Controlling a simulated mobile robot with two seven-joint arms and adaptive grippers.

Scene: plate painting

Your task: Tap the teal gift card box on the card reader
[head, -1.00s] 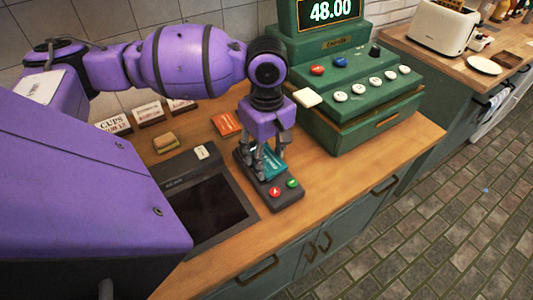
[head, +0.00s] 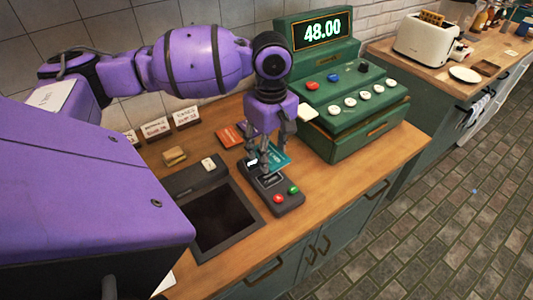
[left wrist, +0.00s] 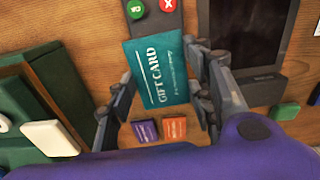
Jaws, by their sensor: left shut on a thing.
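The teal gift card box (head: 279,158) is held in my left gripper (head: 266,160), just above the far part of the dark card reader (head: 285,204). The reader lies on the wooden counter, with a red and a green button at its near end. In the left wrist view, the gift card box (left wrist: 158,72) sits between the fingers of my left gripper (left wrist: 162,85), its "GIFT CARD" lettering showing. The card reader (left wrist: 155,22) shows at the top there, partly hidden by the box. Whether the box touches the reader I cannot tell. My right gripper is not in view.
A green cash register (head: 345,118) showing 48.00 stands right of the reader. A dark-screened device (head: 222,217) lies close on the left. An orange card (head: 230,135) lies behind. Small signs (head: 186,115) stand near the wall.

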